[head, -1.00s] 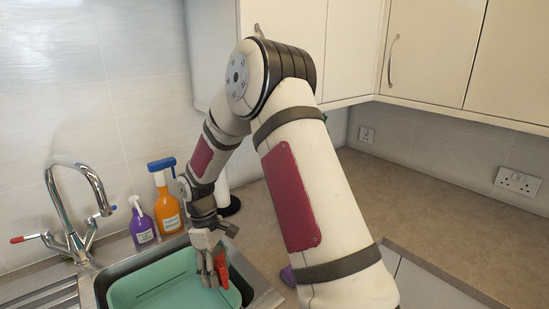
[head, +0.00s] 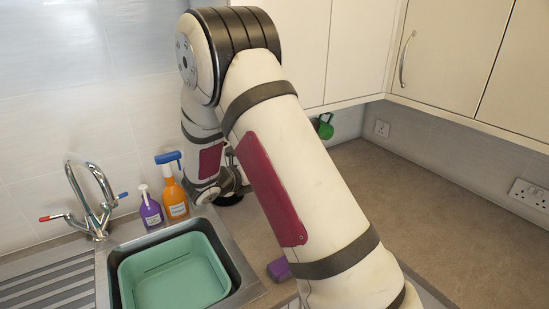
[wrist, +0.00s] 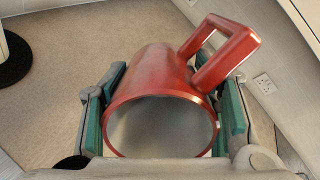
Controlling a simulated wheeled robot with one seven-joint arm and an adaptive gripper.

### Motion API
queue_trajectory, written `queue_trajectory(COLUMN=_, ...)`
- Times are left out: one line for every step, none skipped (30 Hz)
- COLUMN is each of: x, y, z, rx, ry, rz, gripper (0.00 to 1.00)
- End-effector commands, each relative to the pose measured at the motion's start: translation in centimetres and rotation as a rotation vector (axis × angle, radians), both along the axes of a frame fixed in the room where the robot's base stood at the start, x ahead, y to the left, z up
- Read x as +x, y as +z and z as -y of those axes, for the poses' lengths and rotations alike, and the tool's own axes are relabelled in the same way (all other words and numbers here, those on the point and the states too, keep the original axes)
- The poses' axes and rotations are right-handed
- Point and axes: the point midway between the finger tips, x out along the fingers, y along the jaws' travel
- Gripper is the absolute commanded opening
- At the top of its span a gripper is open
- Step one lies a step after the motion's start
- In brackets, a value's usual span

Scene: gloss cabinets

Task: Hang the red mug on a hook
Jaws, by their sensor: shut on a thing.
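In the wrist view my gripper (wrist: 167,102) is shut on the red mug (wrist: 158,75), with a green-padded finger on each side of it. The mug's open mouth faces the wrist camera and its handle (wrist: 228,48) points up and to the right. In the head view my arm hides the gripper and the red mug. A green mug (head: 324,127) hangs under the wall cabinet, partly hidden by my arm. The hooks themselves cannot be made out.
The sink holds a green basin (head: 175,275). A purple bottle (head: 151,208), an orange bottle (head: 173,190) and a tap (head: 90,200) stand behind it. A purple block (head: 279,269) lies on the counter. The right-hand counter (head: 420,215) is clear below the wall cabinets (head: 455,60).

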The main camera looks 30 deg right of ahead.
Motion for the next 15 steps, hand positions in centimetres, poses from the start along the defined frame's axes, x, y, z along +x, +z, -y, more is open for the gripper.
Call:
queue_trajectory(x=-0.1, y=0.8, z=-0.1, rx=-0.018, ry=0.032, rz=0.005, gripper=0.10)
queue_trajectory(x=0.0, y=1.1, z=-0.1, rx=-0.028, ry=0.049, rz=0.010, gripper=0.10)
queue_trajectory(x=0.2, y=1.5, z=-0.2, rx=-0.037, ry=0.066, rz=0.014, gripper=0.10)
queue_trajectory(x=0.3, y=1.6, z=-0.2, rx=-0.043, ry=0.076, rz=0.018, gripper=0.10)
queue_trajectory(x=0.4, y=1.8, z=-0.2, rx=-0.047, ry=0.085, rz=0.019, gripper=0.10)
queue_trajectory(x=0.5, y=1.9, z=-0.3, rx=-0.051, ry=0.092, rz=0.021, gripper=0.10)
queue_trajectory(x=0.5, y=1.9, z=-0.3, rx=-0.053, ry=0.095, rz=0.022, gripper=0.10)
queue_trajectory(x=0.6, y=2.0, z=-0.3, rx=-0.053, ry=0.097, rz=0.023, gripper=0.10)
queue_trajectory(x=0.6, y=1.9, z=-0.3, rx=-0.054, ry=0.097, rz=0.023, gripper=0.10)
queue_trajectory(x=0.6, y=1.9, z=-0.3, rx=-0.054, ry=0.097, rz=0.023, gripper=0.10)
queue_trajectory(x=0.6, y=1.9, z=-0.3, rx=-0.054, ry=0.097, rz=0.024, gripper=0.10)
queue_trajectory(x=0.6, y=1.9, z=-0.3, rx=-0.054, ry=0.096, rz=0.023, gripper=0.10)
queue_trajectory(x=0.6, y=1.9, z=-0.2, rx=-0.054, ry=0.096, rz=0.023, gripper=0.10)
queue_trajectory(x=0.6, y=1.9, z=-0.2, rx=-0.054, ry=0.096, rz=0.023, gripper=0.10)
queue_trajectory(x=0.6, y=1.9, z=-0.3, rx=-0.054, ry=0.096, rz=0.023, gripper=0.10)
